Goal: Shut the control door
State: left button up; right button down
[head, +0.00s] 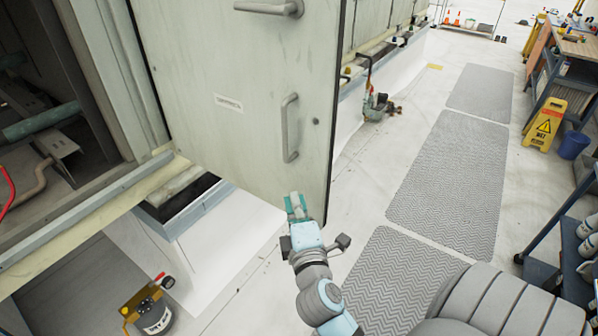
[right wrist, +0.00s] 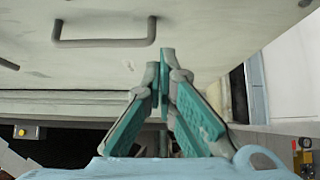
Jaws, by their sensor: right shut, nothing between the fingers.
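The control door (head: 235,105) is a pale grey-green panel that stands open in the head view, with the dark cabinet interior to its left. It carries a small label, an upright grey handle (head: 290,128) and another handle (head: 268,7) near the top. My right gripper (head: 296,203) is at the door's lower edge, below the upright handle. In the right wrist view its teal fingers (right wrist: 163,60) are closed together with nothing between them, and the tips are at or close to the door face. I cannot tell whether they touch. A handle (right wrist: 104,42) shows left of the fingertips. My left gripper is not in view.
The open cabinet (head: 40,110) with pipes is at left. A canister (head: 154,315) stands on the floor at lower left. Grey mats (head: 445,190) lie on the floor to the right. A yellow wet-floor sign (head: 545,123), a blue bin (head: 573,145) and shelving stand at far right.

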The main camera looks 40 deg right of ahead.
send_near(298, 171)
jog(key=w+a+r, duration=0.2)
jog(key=w+r, duration=0.2)
jog(key=d, duration=0.2)
jog(key=w+d+b, duration=0.1)
jog(key=d, duration=0.1)
jog(key=shift+f+b, duration=0.1)
jog(key=shift+b, duration=0.2)
jog(key=shift+w, duration=0.1)
